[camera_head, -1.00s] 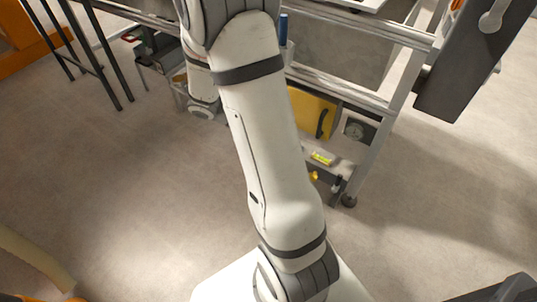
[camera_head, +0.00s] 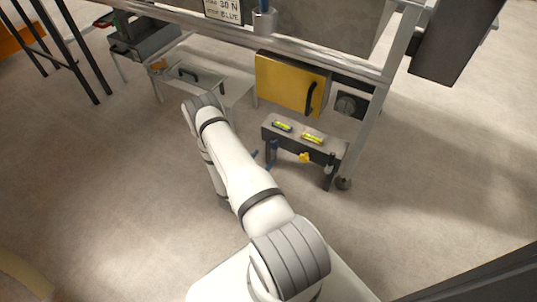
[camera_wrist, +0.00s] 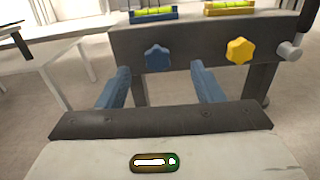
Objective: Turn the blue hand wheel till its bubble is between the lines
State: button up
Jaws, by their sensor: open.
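The blue hand wheel (camera_wrist: 158,56) is a star-shaped knob on the front of a dark bench (camera_wrist: 190,40). Above it lies the level with the blue base (camera_wrist: 153,15); its yellow-green vial has dark lines, but I cannot tell where the bubble sits. In the head view the blue-based level (camera_head: 282,126) is on the bench top. My gripper (camera_wrist: 160,67) is open with its blue fingers pointing at the bench front, one on either side of the blue wheel in the picture. I see no contact. In the head view my gripper (camera_head: 262,160) is partly hidden by my arm.
A yellow star knob (camera_wrist: 239,50) sits right of the blue one, below a yellow-based level (camera_wrist: 229,7). A grey knob (camera_wrist: 288,50) is at the bench's right end. A yellow cabinet (camera_head: 290,82) and a frame leg (camera_head: 372,130) stand close by. Floor in front is clear.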

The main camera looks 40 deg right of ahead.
aim_at(274, 146)
jog(key=x, duration=0.2)
jog(key=f+b+x, duration=0.1)
jog(key=x, duration=0.1)
jog(key=b+x, duration=0.1)
jog(key=x, duration=0.1)
jog(key=shift+w+d+f, duration=0.1)
jog(key=shift+d+f, duration=0.1)
jog(key=shift+f, duration=0.1)
jog(key=shift+w+d+r+n+t+b, duration=0.1)
jog(key=shift+w+d+n+t+b, duration=0.2)
jog(key=shift+d, duration=0.2)
